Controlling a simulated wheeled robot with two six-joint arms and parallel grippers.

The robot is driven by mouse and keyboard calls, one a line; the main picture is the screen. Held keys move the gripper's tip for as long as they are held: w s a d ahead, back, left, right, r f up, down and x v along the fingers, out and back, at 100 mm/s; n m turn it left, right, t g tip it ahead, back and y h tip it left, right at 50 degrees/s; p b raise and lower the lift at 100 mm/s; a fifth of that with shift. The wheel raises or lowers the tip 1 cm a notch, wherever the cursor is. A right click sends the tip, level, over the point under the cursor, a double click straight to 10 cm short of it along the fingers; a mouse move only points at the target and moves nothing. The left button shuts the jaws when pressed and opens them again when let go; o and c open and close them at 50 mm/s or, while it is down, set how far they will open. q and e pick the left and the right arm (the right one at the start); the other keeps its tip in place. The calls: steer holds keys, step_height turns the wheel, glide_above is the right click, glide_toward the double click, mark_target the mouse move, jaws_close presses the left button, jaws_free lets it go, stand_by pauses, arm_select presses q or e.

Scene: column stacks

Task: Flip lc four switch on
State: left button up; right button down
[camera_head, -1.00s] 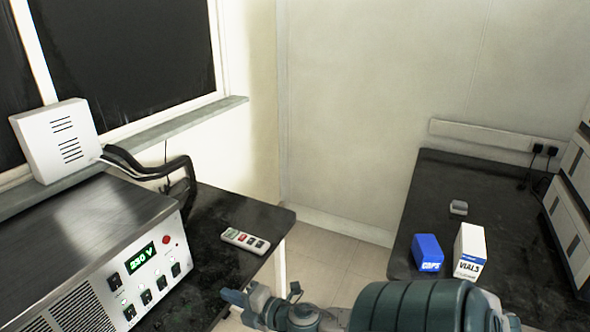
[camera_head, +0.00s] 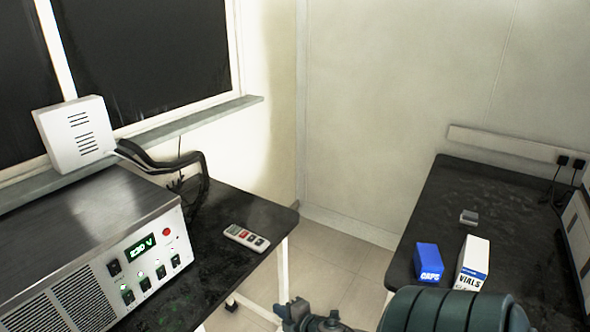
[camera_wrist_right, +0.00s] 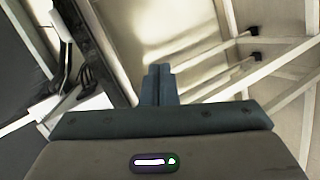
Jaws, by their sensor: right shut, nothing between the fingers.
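A metal-topped power unit (camera_head: 82,220) stands on the left bench. Its white front has a green display (camera_head: 141,247), a red button (camera_head: 167,232) and a row of small black switches (camera_head: 145,283) with small green lights above them. One more black switch (camera_head: 114,268) sits beside the display. No label is readable, so I cannot tell which is lc four, nor the switch positions. My left gripper is out of view.
A remote (camera_head: 246,237) lies on the left bench (camera_head: 215,270) right of the unit. A white vented box (camera_head: 75,135) and black cables are behind it. The right bench (camera_head: 500,200) holds a blue caps box (camera_head: 428,262) and a vials box (camera_head: 472,262). Floor lies between.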

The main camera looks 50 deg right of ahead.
steer(key=shift+s+d+f+m, duration=0.3)
steer(key=shift+s+d+f, duration=0.3)
steer(key=shift+s+f, duration=0.25)
steer(key=shift+w, duration=0.15)
